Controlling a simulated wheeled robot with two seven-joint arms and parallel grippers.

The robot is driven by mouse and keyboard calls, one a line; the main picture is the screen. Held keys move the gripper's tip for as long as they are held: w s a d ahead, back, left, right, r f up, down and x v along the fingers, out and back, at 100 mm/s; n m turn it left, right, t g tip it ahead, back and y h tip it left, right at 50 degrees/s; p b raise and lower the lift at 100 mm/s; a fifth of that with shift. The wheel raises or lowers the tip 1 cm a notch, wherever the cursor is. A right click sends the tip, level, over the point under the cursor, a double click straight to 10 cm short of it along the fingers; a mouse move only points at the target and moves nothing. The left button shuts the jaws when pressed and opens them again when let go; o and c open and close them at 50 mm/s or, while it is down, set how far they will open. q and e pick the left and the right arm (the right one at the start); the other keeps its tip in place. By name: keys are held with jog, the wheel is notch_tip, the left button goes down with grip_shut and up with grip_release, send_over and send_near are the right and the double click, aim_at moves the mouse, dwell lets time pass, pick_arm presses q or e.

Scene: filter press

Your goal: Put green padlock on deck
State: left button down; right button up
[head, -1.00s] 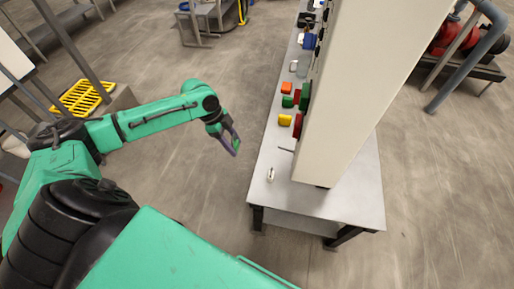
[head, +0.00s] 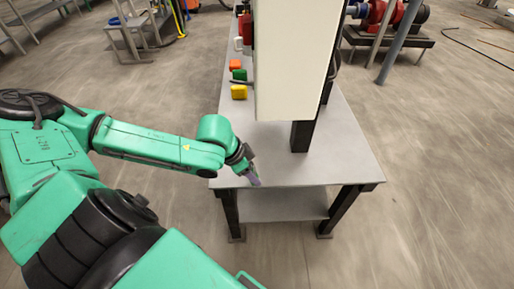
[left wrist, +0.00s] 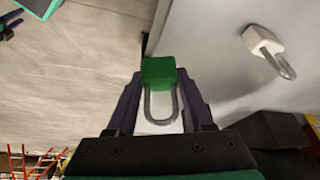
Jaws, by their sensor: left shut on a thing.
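My left gripper (head: 251,176) is at the near left edge of the grey table deck (head: 330,150). In the left wrist view the same gripper (left wrist: 159,85) is shut on a green padlock (left wrist: 158,71). The padlock's green body points away from the palm and its metal shackle lies between the fingers. Whether the padlock touches the deck cannot be told. In the head view the padlock is too small or hidden to make out. My right gripper is not in view.
A white padlock (left wrist: 262,42) lies on the deck to the right in the left wrist view. A tall pale cabinet (head: 292,60) stands on the deck. Orange (head: 235,65), green (head: 239,75) and yellow (head: 239,92) blocks sit along its left side. The deck's front right is clear.

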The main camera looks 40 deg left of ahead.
pick_arm(q)
jog(key=w+a, duration=0.3)
jog(key=w, duration=0.1)
jog(key=w+a, duration=0.3)
jog(key=w, duration=0.1)
jog(key=w+a, duration=0.3)
jog(key=w, duration=0.1)
jog(key=shift+w+a+r, duration=0.1)
jog(key=shift+w+a, duration=0.25)
jog(key=shift+w, duration=0.05)
jog(key=f, duration=0.1)
jog(key=f+b, duration=0.1)
jog(key=f, duration=0.1)
jog(key=shift+w+a, duration=0.2)
jog(key=shift+a, duration=0.05)
jog(key=shift+f, duration=0.3)
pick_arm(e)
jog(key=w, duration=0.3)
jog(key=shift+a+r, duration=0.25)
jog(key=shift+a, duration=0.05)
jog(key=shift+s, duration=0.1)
pick_arm(q)
jog(key=shift+c, duration=1.4)
grip_release()
jog(key=shift+f, duration=0.1)
